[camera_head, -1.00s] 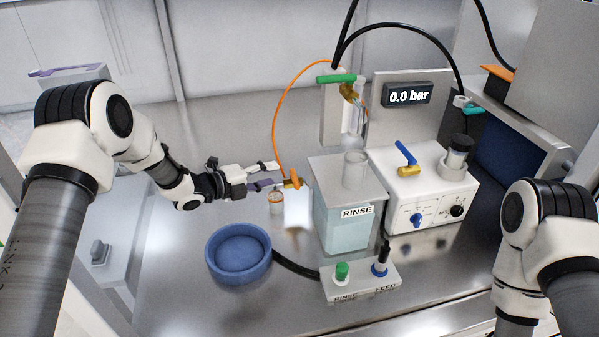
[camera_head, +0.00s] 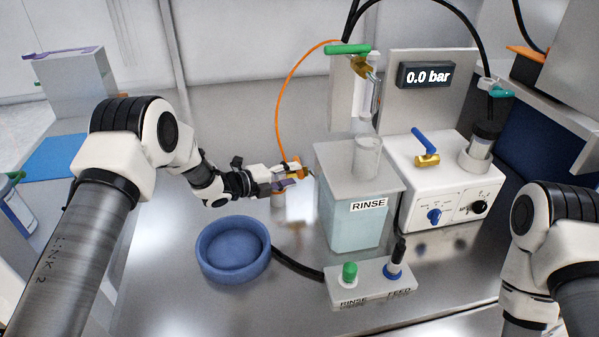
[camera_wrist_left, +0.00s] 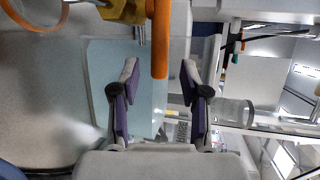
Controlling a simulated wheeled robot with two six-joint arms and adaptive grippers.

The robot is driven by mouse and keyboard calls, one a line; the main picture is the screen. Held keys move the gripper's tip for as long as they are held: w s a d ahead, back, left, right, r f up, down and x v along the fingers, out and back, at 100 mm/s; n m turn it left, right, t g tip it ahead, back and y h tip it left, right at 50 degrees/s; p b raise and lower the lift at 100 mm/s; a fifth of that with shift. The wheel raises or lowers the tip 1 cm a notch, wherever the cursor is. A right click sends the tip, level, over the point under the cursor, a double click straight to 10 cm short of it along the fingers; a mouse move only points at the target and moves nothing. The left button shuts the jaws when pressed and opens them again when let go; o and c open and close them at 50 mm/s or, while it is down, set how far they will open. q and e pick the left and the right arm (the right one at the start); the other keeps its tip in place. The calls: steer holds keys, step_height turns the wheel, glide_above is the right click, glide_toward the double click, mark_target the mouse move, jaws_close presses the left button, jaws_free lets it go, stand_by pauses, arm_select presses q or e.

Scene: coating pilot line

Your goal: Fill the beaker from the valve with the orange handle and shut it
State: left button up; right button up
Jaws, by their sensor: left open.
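The brass valve (camera_wrist_left: 125,10) with its orange handle (camera_wrist_left: 160,45) is at the top of the left wrist view. My left gripper (camera_wrist_left: 160,90) is open; its purple-padded fingers are either side of the handle's line, and the handle's end reaches near the gap. In the head view my left gripper (camera_head: 298,175) is at the valve, partly covering it. A clear glass beaker-like cylinder (camera_head: 367,160) stands on the RINSE tank. My right gripper is out of view.
The RINSE tank (camera_head: 350,228) stands right of the valve. A blue round bowl (camera_head: 233,276) and a button box (camera_head: 372,283) are in front. A white control unit (camera_head: 425,205) with a 0.0 bar display (camera_head: 426,75) is at right. Bare steel lies left of the bowl.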

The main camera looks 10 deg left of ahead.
mark_target(299, 173)
arm_select(q)
steer(key=x, duration=0.3)
steer(key=shift+w+d+f+p, duration=0.1)
steer(key=shift+w+d+p, duration=0.1)
steer(key=shift+p, duration=0.15)
steer(key=shift+w+f, duration=0.1)
jaws_close()
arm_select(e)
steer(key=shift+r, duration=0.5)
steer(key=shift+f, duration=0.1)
